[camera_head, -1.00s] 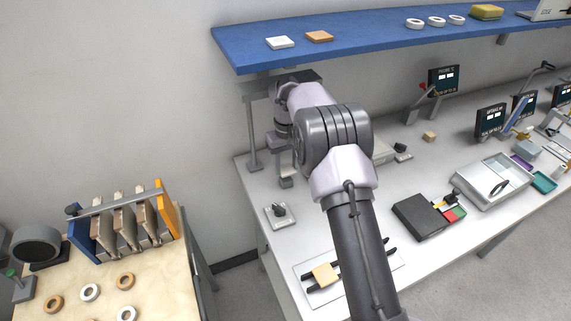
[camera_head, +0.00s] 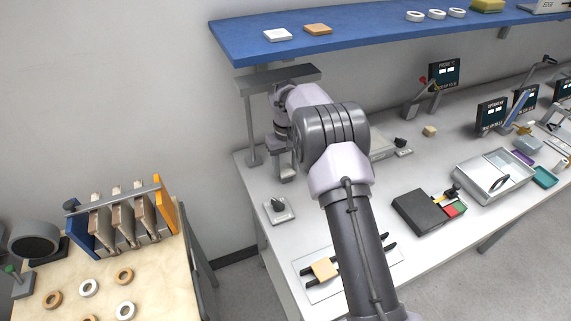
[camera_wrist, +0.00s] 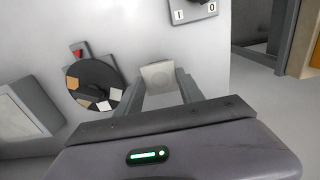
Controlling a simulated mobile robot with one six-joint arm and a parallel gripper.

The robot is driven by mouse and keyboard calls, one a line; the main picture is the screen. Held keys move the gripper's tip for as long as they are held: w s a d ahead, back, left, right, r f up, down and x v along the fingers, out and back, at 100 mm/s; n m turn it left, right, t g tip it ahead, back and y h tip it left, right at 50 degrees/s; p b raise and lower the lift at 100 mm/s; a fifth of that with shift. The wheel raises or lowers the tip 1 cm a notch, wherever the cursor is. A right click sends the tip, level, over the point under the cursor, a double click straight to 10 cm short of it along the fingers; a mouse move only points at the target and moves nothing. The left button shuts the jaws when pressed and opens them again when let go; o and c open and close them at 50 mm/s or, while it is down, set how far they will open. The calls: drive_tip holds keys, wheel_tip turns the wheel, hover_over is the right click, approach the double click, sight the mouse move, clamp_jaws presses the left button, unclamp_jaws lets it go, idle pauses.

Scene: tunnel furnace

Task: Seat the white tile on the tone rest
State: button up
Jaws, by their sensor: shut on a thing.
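My gripper (camera_wrist: 160,80) is shut on a pale, whitish square tile (camera_wrist: 158,73), held between its two fingertips in the wrist view. A dark round disc (camera_wrist: 92,84) with several tiles or patches of different tones, from white to brown, lies to the left of the fingers, apart from the held tile. I cannot tell whether this disc is the tone rest. In the head view my arm hides most of the gripper and the tile. Another white tile (camera_head: 277,35) lies on the blue shelf beside an orange-tan one (camera_head: 318,29).
A switch plate marked 1 and 0 (camera_wrist: 192,10) is beyond the held tile. A grey panel (camera_wrist: 24,112) is at the far left. In the head view, a metal stand (camera_head: 252,130) rises at the bench's left end, under the blue shelf (camera_head: 370,38). A knob box (camera_head: 279,209) sits nearby.

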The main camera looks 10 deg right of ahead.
drive_tip(key=shift+f, duration=0.35)
drive_tip(key=o, duration=1.4)
wheel_tip(320, 180, up, 4)
drive_tip(key=shift+f+p, duration=0.1)
drive_tip(key=shift+p, duration=0.85)
drive_tip(key=s, duration=1)
drive_tip(key=s+r+p, duration=0.1)
drive_tip(key=s, duration=0.5)
drive_tip(key=shift+r, duration=0.1)
